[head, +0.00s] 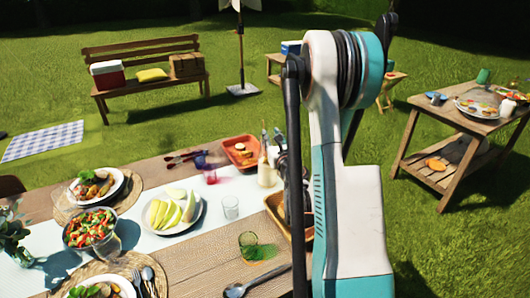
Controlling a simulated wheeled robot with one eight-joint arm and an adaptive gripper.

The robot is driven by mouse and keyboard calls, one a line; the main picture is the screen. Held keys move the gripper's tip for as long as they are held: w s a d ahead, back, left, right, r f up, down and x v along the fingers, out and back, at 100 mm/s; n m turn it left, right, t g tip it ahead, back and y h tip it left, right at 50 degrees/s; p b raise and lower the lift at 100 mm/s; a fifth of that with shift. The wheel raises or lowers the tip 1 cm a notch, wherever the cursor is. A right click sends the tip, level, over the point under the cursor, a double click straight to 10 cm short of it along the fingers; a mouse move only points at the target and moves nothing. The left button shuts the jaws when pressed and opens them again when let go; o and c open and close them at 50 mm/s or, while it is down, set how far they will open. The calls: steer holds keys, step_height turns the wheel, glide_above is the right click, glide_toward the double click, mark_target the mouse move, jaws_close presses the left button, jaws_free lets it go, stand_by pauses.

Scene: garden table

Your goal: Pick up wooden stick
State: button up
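No wooden stick can be made out in the head view. My arm, white and teal with dark joints, stands in front of the table's right part and hides what lies behind it. My gripper cannot be made out; dark shapes beside the arm, near the bottle, are too unclear to name. The wooden table (200,268) carries a pale runner (145,243) and dishes. An orange tray (241,152) with food lies at the far side. A second orange-brown tray (275,206) is partly hidden by my arm.
A plate of melon slices (173,211), a salad bowl (90,229), a clear glass (231,207), a green glass (248,245), a pale bottle (265,170) and a spoon (235,291) crowd the table. A side table (438,108) stands right, a bench (140,52) behind.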

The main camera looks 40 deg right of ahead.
steer(key=b+x, duration=0.1)
steer(key=x, duration=0.4)
steer(key=shift+b+x, duration=1.05)
steer(key=shift+x, duration=2.1)
steer(key=shift+a+f, duration=0.1)
steer(key=shift+c, duration=0.3)
jaws_close()
